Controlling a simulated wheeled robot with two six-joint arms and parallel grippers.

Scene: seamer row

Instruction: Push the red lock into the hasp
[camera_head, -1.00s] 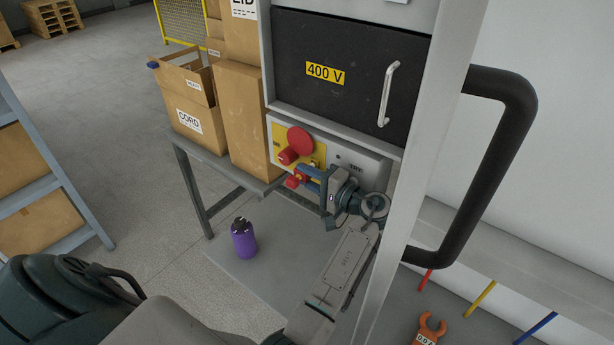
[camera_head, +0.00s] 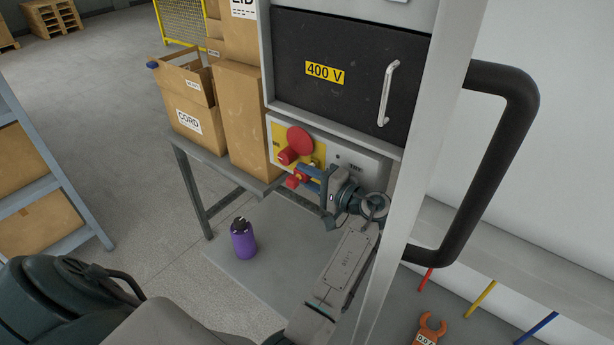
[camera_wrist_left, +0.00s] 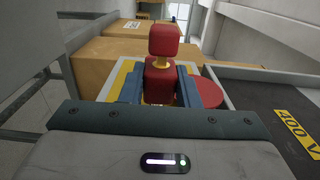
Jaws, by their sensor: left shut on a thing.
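The red lock (camera_head: 298,180) is between the blue fingertips of my left gripper (camera_head: 310,182), at the lower part of a yellow-faced panel (camera_head: 281,135). In the left wrist view, the gripper (camera_wrist_left: 160,88) is shut on a red body (camera_wrist_left: 159,76). A yellow band and a red block (camera_wrist_left: 163,40) show beyond it. A large red disc (camera_head: 300,141) with a red knob is just above the lock; the disc also shows in the wrist view (camera_wrist_left: 208,92). A yellow piece (camera_head: 317,162), perhaps the hasp, is partly hidden by the fingers. I cannot tell whether the lock is in it.
Cardboard boxes (camera_head: 194,107) stand on a grey table (camera_head: 184,165) to the left. A dark door marked 400 V (camera_head: 348,50) is above the panel. A thick black handle (camera_head: 497,165) is at the right. A purple bottle (camera_head: 243,240) stands below.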

